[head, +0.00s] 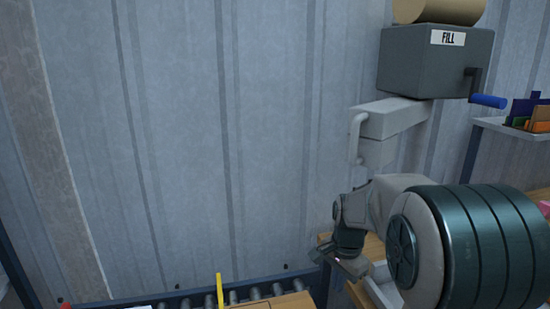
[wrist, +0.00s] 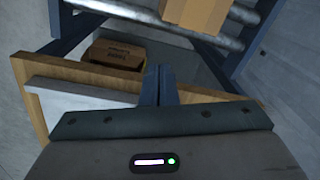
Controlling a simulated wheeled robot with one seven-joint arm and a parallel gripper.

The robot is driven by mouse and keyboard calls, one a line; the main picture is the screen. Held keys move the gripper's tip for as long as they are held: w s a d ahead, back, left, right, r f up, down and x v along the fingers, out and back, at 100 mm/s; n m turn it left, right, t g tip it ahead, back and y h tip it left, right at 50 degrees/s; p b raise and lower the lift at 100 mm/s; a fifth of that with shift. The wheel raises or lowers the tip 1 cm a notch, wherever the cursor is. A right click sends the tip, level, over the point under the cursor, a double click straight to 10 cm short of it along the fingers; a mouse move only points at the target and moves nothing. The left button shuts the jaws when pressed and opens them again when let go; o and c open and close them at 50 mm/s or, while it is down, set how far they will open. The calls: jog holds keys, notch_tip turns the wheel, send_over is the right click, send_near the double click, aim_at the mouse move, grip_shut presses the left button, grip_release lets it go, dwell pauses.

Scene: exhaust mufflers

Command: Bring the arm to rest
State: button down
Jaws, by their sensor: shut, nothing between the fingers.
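My gripper shows in the wrist view (wrist: 160,72), with its two dark fingers pressed together and nothing between them. In the head view my gripper (head: 350,266) hangs at the end of my bent arm, at the lower right, near the wooden table (head: 325,245). Its fingertips are small there. In the wrist view the fingers point over the edge of the wooden table (wrist: 85,70) toward the floor gap beside the roller conveyor. The gripper appears apart from every object.
A roller conveyor (head: 255,292) carries a cardboard box (wrist: 197,14). Another open carton (wrist: 115,53) sits low beyond the table edge. A grey box marked FILL (head: 435,62) with a blue-handled crank is above my arm. A side shelf (head: 490,124) is at right. The wall area left is clear.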

jog(key=s+r+n+t, duration=0.1)
jog(key=s+n, duration=0.4)
jog(key=s, duration=0.5)
jog(key=s+r+n+t+p, duration=0.1)
jog(key=s+r+n, duration=0.3)
jog(key=s, duration=0.6)
jog(key=shift+a+r+n, duration=0.2)
jog(key=shift+a+n, duration=0.15)
jog(key=shift+n, duration=0.55)
jog(key=shift+s, duration=0.1)
dwell(1.4)
